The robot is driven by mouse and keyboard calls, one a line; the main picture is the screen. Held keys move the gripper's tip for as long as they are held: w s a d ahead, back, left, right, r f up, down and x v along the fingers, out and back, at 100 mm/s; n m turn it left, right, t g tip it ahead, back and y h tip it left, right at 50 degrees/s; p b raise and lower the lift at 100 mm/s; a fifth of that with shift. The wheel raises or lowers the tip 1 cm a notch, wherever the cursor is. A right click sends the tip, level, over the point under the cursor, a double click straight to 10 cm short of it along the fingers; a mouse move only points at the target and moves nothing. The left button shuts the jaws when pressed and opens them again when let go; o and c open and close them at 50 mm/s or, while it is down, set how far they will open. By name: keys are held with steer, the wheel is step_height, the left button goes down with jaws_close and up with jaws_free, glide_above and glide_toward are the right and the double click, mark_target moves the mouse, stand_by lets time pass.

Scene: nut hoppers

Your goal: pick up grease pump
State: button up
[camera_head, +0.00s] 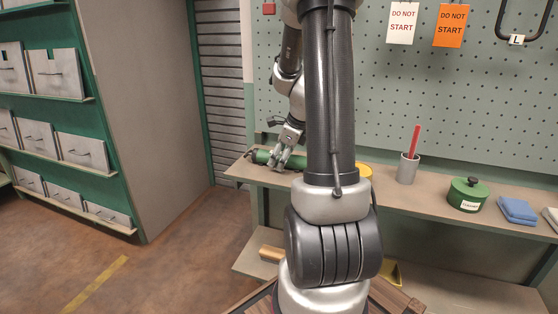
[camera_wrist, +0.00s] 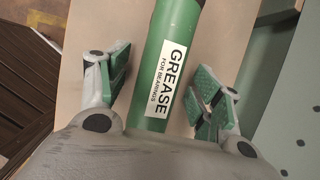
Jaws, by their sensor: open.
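The grease pump (camera_head: 262,157) is a green cylinder lying on the shelf at the left end of the bench. In the wrist view the green grease pump (camera_wrist: 172,45) bears a white label reading "GREASE FOR BEARINGS". My gripper (camera_head: 283,160) is at the pump in the head view. In the wrist view my gripper (camera_wrist: 160,88) is open, with one green-padded finger on each side of the pump and a visible gap on both sides. The pump's near end is hidden behind the gripper body, and part of it is hidden by my gripper in the head view.
The bench shelf (camera_head: 435,200) holds a grey cup (camera_head: 407,169) with a red stick, a green lidded pot (camera_head: 467,195) and a blue cloth (camera_head: 517,210). A green pegboard (camera_head: 400,90) rises behind. A rack of grey bins (camera_head: 60,75) stands left, with open floor between.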

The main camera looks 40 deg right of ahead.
mark_target(281, 154)
steer(key=shift+f, duration=0.15)
stand_by(0.4)
jaws_close()
step_height(281, 154, up, 10)
steer(key=shift+r, duration=0.25)
steer(key=c, duration=0.6)
jaws_free()
jaws_close()
